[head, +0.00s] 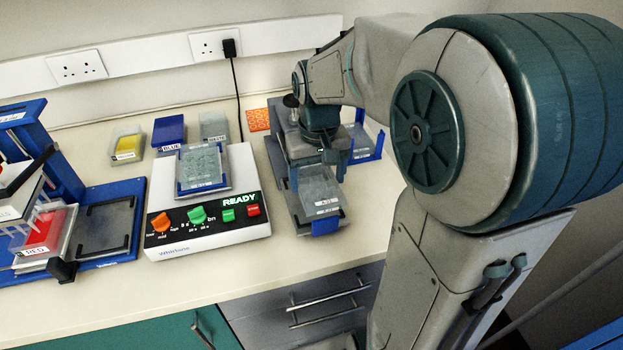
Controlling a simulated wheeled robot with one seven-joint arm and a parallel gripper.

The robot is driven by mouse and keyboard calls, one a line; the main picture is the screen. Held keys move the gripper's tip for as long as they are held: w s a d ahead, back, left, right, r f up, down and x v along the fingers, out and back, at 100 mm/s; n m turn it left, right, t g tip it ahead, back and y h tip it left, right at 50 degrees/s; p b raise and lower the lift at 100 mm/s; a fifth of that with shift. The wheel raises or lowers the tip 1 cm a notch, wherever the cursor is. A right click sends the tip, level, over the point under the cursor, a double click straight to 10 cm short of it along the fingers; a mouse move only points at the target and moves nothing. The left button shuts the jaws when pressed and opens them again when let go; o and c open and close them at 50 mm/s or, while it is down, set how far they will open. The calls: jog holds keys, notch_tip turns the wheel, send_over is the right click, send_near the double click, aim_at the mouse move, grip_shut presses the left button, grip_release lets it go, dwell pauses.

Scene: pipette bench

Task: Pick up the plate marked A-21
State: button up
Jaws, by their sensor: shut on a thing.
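My gripper (319,165) is over a grey stand right of the white shaker, pointing down. It is shut on a clear plate (321,190) with a small white label on its front edge. The label is too small to read, so I cannot tell whether it says A-21. The plate is at the grey stand (301,212), which has a blue front piece (325,227). I cannot tell whether the plate touches the stand. My arm hides the back of the stand. Another clear plate (201,165) sits on the shaker; its label is also unreadable.
The white shaker (207,240) reads READY. Tubs marked yellow (127,145), blue (169,132) and white (214,127) stand behind it. A blue-framed pipetting station (112,190) with a red tub is at left. A blue-edged holder (376,146) is partly behind my arm.

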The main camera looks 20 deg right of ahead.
jog(key=s+d+r, duration=0.1)
jog(key=s+r, duration=0.4)
jog(key=s, duration=0.3)
jog(key=shift+s+d+r, duration=0.15)
jog(key=shift+s+d, duration=0.1)
jog(key=shift+s, duration=0.15)
jog(key=shift+r, duration=0.1)
notch_tip(320, 180, up, 3)
jog(key=shift+f+p, duration=0.1)
jog(key=shift+p, duration=1)
